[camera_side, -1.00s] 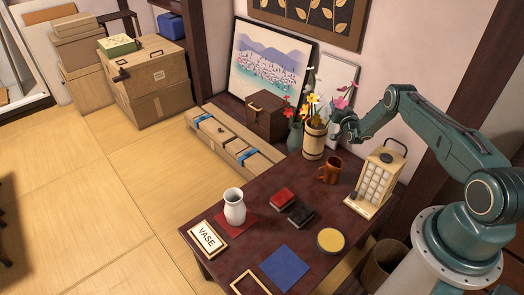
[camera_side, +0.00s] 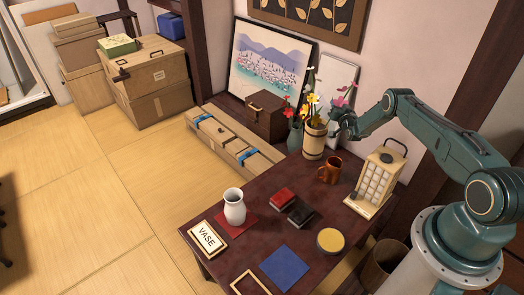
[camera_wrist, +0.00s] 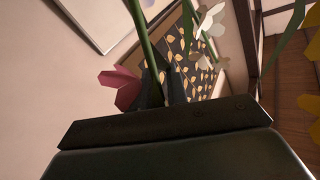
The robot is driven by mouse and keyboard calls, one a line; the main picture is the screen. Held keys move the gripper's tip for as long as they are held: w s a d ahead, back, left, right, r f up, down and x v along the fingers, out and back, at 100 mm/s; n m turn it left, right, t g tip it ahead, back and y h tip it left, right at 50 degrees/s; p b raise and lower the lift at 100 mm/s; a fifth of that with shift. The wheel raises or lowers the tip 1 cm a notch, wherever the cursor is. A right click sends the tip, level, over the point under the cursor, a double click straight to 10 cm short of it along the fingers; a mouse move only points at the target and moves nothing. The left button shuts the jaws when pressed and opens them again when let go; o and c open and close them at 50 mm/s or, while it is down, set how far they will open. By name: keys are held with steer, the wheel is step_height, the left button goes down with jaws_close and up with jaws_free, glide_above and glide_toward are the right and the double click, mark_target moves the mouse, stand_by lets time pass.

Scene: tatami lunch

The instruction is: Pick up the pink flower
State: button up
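The pink flower (camera_side: 341,102) shows in the side view at the right of a bunch of flowers in a wooden bucket-like vase (camera_side: 313,143). My gripper (camera_side: 336,124) is just right of the vase's rim, below the pink bloom. In the wrist view, the pink bloom (camera_wrist: 122,88) is left of my dark fingers (camera_wrist: 164,88). A green stem (camera_wrist: 146,40) runs down to the narrow space between the fingertips. I cannot tell whether they touch it. The lower part of the stem is hidden.
White flowers (camera_wrist: 207,22) are close right of my fingers. A brown mug (camera_side: 330,170) and a lantern (camera_side: 375,181) stand near the vase on the dark table (camera_side: 270,232). A white vase (camera_side: 235,207) stands on a red mat at the left. A framed picture leans behind.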

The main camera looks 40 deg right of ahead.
jaws_close()
steer(key=shift+r, duration=0.15)
step_height(320, 180, up, 20)
stand_by(0.8)
stand_by(0.7)
step_height(320, 180, up, 9)
steer(key=s+d, duration=0.2)
steer(key=shift+s+d, duration=0.2)
stand_by(1.1)
steer(key=shift+r, duration=0.15)
step_height(320, 180, up, 13)
stand_by(1.6)
